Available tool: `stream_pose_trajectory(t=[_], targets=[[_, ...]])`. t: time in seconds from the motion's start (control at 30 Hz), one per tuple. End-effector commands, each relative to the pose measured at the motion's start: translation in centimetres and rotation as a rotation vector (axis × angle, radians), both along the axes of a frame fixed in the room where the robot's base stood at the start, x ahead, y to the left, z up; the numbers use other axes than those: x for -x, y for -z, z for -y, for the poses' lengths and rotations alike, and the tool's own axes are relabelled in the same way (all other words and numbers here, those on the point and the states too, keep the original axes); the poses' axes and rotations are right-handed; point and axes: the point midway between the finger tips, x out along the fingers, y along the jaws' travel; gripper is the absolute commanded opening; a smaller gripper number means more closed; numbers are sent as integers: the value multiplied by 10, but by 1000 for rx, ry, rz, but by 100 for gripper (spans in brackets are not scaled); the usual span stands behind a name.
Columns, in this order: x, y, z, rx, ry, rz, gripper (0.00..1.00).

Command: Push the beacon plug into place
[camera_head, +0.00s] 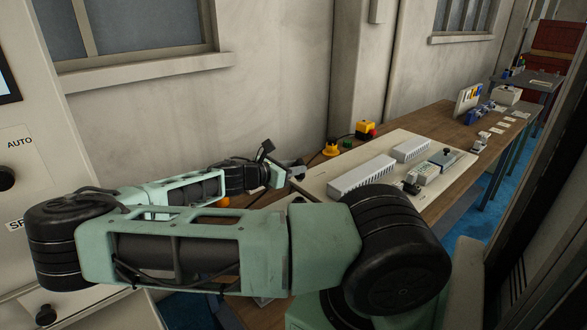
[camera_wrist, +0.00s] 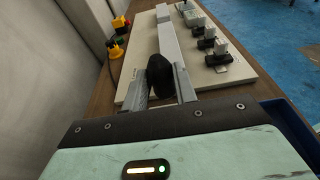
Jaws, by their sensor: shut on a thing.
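A black rounded piece, which looks like the beacon plug (camera_wrist: 160,77), sits between the two grey fingers of my gripper (camera_wrist: 163,80) in the wrist view. The fingers are shut on it. It is over the near end of the pale mounting panel (camera_wrist: 138,92); I cannot tell whether it touches the panel or a socket. In the head view, my gripper (camera_head: 294,171) is at the near left end of the panel (camera_head: 313,187), and the plug cannot be made out. The yellow beacon (camera_head: 331,149) stands behind the panel, near the wall, with a dark cable beside it.
The panel carries white slotted ducts (camera_head: 362,177) and several black and grey devices (camera_head: 424,174). A yellow box with a red button (camera_head: 365,130) stands near the wall. The wooden bench (camera_head: 440,121) runs away to the right, with more items farther along.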

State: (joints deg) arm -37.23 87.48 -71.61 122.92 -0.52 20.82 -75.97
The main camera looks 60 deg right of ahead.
Motion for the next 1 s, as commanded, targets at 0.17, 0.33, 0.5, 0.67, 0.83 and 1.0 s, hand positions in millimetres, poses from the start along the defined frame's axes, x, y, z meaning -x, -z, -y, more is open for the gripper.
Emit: stream_pose_trajectory(t=[0.17, 0.33, 0.5, 0.67, 0.83, 1.0], targets=[[0, 0, 0, 0, 0, 0, 6], [0, -3, -1, -2, -1, -2, 6], [0, 15, -1, -2, -1, -2, 6], [0, 31, -1, -2, 1, -2, 6], [0, 45, -1, -2, 0, -2, 6], [0, 54, -1, -2, 0, -2, 6]])
